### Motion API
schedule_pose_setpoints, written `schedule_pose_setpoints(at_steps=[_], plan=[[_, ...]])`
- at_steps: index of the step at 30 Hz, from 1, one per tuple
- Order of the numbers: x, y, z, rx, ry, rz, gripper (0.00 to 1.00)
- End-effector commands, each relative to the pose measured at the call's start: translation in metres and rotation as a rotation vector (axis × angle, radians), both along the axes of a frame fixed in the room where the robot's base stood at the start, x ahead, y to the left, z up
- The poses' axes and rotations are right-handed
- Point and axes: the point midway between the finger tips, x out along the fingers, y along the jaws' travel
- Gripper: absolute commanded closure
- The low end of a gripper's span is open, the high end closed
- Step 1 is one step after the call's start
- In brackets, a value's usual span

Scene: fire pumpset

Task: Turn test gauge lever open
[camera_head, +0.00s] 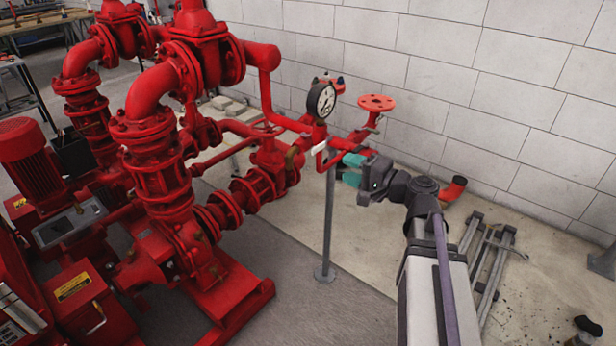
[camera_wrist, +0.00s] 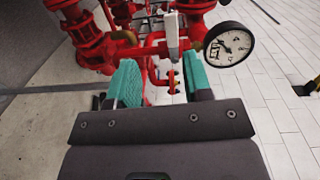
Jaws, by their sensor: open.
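The round white-faced gauge (camera_head: 321,101) stands on the red pipework near the wall; it also shows at the upper right of the wrist view (camera_wrist: 228,46). A short white piece, which looks like the test gauge lever (camera_head: 319,147), sits on the pipe below the gauge. In the wrist view this white lever (camera_wrist: 172,34) points toward my gripper, slightly right of centre and beyond the fingertips. My gripper (camera_head: 351,169) has teal fingers and is to the right of the lever, apart from it. In the wrist view my gripper (camera_wrist: 161,78) is open, with nothing held between the fingers.
A grey support post (camera_head: 328,220) rises under the pipe. Large red pumps and pipes (camera_head: 165,150) fill the left. A block wall (camera_head: 480,80) is behind. Grey metal rails (camera_head: 490,270) lie on the right floor.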

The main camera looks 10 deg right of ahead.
Motion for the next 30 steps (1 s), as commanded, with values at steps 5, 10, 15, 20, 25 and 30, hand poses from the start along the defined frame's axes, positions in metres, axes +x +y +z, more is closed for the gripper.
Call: schedule_pose_setpoints(at_steps=[5,10,15,20,25,30], plan=[[0.005,-0.004,0.012,0.059,-0.027,-0.038,0.54],[0.019,0.007,0.012,0.057,-0.026,-0.033,0.54],[0.05,0.033,0.012,0.055,-0.026,-0.031,0.54],[0.076,0.054,0.012,0.055,-0.026,-0.032,0.54],[0.087,0.065,0.012,0.055,-0.026,-0.033,0.54],[0.088,0.066,0.012,0.055,-0.025,-0.034,0.54]])
